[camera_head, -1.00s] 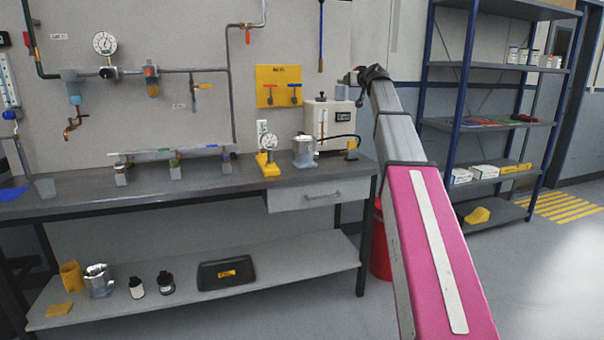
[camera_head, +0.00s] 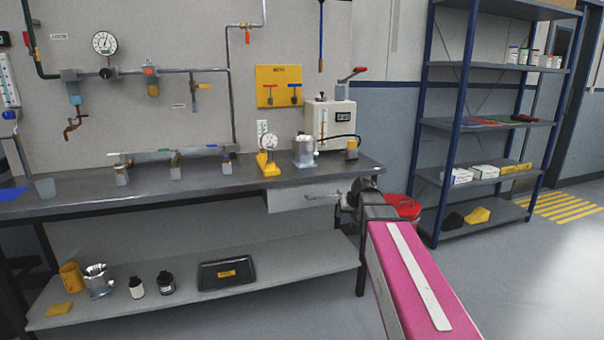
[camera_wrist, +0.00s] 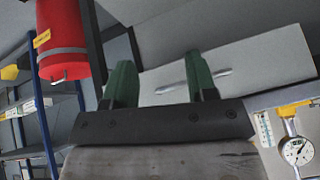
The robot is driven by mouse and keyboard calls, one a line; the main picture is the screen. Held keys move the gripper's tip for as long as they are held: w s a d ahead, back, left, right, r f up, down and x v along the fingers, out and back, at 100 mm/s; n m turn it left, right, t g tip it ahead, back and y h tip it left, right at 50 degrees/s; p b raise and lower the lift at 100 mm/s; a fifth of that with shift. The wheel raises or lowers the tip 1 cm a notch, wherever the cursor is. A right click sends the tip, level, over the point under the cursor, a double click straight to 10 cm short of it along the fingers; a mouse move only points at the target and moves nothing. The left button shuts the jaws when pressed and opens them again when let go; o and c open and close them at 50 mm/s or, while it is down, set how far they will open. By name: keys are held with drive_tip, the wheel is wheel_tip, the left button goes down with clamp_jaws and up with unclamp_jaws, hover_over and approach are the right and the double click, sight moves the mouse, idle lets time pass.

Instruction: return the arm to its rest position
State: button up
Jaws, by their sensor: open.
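My arm (camera_head: 420,280), with a pink link, reaches in from the lower right in the head view. Its wrist end is low, in front of the right end of the bench. In the wrist view my gripper (camera_wrist: 161,78) shows two green fingers well apart, with nothing between them. Behind the fingers is the pale drawer front (camera_wrist: 240,75) with its handle. In the head view the fingers cannot be made out clearly near the drawer (camera_head: 290,199).
A red bin (camera_head: 402,208) stands behind my wrist, beside the bench. Blue-framed shelves (camera_head: 480,125) stand right. Floor at right is clear.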

drive_tip(key=s+f+g+h, duration=0.1)
drive_tip(key=s+f+g, duration=0.2)
drive_tip(key=s+f, duration=0.6)
drive_tip(key=s+d+f+m+g+h, duration=0.1)
drive_tip(key=s+f+g, duration=0.2)
drive_tip(key=s+f, duration=0.6)
drive_tip(key=s, duration=0.8)
drive_tip(key=shift+d+f+m+h, duration=0.2)
drive_tip(key=shift+m+h, duration=0.1)
drive_tip(key=shift+h, duration=0.1)
